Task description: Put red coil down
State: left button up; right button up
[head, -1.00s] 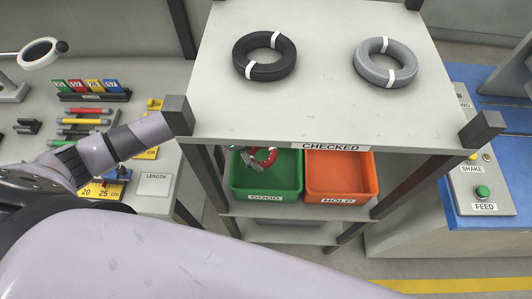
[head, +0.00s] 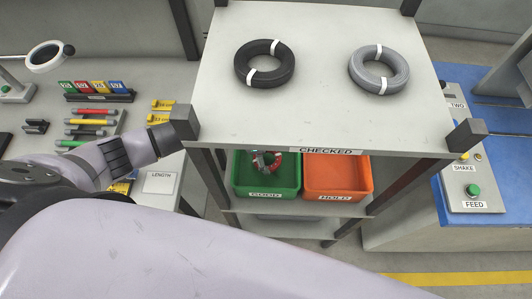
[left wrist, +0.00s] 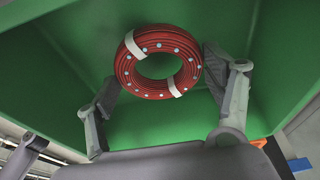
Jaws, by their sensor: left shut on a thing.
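The red coil (left wrist: 158,62), with white bands and pale dots, is between the two fingers of my left gripper (left wrist: 160,82) in the left wrist view. My left gripper is shut on it. In the head view the coil (head: 278,160) and part of the gripper (head: 262,162) show inside the green GOOD bin (head: 266,188), under the shelf top. Green bin walls also surround the coil in the wrist view (left wrist: 60,75). I cannot tell whether the coil touches the bin floor. My right gripper is not in view.
The orange HOLD bin (head: 337,184) stands right beside the green bin. The CHECKED shelf top (head: 318,105) overhangs both, with corner posts around. A black coil (head: 265,64) and a grey coil (head: 378,70) lie on top. A FEED panel (head: 470,190) is at right.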

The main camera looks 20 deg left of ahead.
pick_arm(q)
jog(key=shift+f, duration=0.35)
jog(key=o, duration=1.2)
jog(key=shift+o, duration=0.2)
jog(key=shift+r, duration=0.15)
jog(key=shift+r, duration=0.4)
jog(key=s+a+r+b, duration=0.1)
jog(key=s+a+r, duration=0.1)
jog(key=a, duration=0.4)
jog(key=s+a+r+b, duration=0.1)
jog(key=a+r+b, duration=0.1)
jog(key=a, duration=0.5)
jog(key=shift+s+r, duration=0.35)
jog(key=shift+r, duration=0.15)
